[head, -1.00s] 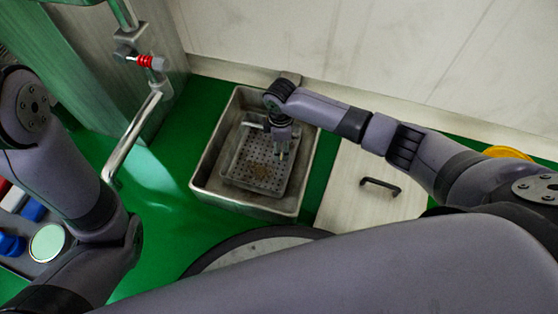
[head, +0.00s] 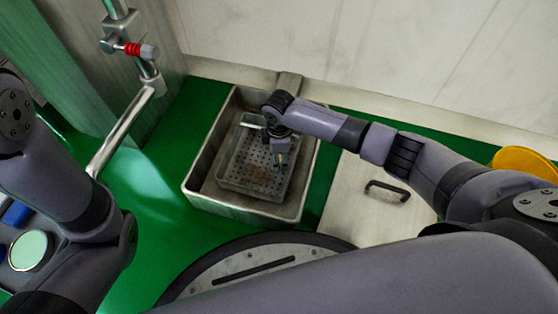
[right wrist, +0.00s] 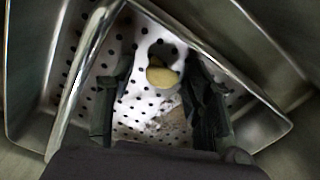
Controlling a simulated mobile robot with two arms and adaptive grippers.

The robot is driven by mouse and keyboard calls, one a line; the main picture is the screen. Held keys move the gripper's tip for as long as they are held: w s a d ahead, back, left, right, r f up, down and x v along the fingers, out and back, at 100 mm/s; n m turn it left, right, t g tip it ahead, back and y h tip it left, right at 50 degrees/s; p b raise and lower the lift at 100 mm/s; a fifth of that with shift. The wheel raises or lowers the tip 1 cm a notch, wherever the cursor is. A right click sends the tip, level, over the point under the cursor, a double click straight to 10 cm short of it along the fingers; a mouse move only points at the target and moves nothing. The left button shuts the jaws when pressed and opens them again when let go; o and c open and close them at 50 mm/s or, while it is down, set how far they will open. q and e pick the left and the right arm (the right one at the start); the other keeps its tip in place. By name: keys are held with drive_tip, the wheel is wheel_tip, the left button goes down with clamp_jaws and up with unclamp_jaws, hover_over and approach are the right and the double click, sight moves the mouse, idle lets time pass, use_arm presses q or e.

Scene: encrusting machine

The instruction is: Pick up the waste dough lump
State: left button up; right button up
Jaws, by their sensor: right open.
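The waste dough lump (right wrist: 163,75) is a small pale yellow piece in the right wrist view, with a dark shadow right behind it. It shows over the perforated metal tray (right wrist: 142,102) inside the sink. My right gripper (head: 280,161) points down into the sink and is open. In the right wrist view its two dark fingers stand on either side of the lump, with gaps visible. I cannot tell whether the lump rests on the tray. In the head view I cannot make out the lump near the fingertips. My left gripper is out of view.
The steel sink (head: 195,191) has raised walls around the tray. A brownish patch (right wrist: 170,127) lies on the tray. A faucet pipe (head: 121,133) stands to the left, and a pale panel with a black handle (head: 388,188) lies to the right. Green surface surrounds the sink.

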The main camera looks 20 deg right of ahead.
drive_tip(key=shift+c, duration=0.3)
drive_tip(key=c, duration=0.8)
drive_tip(key=shift+r, duration=0.1)
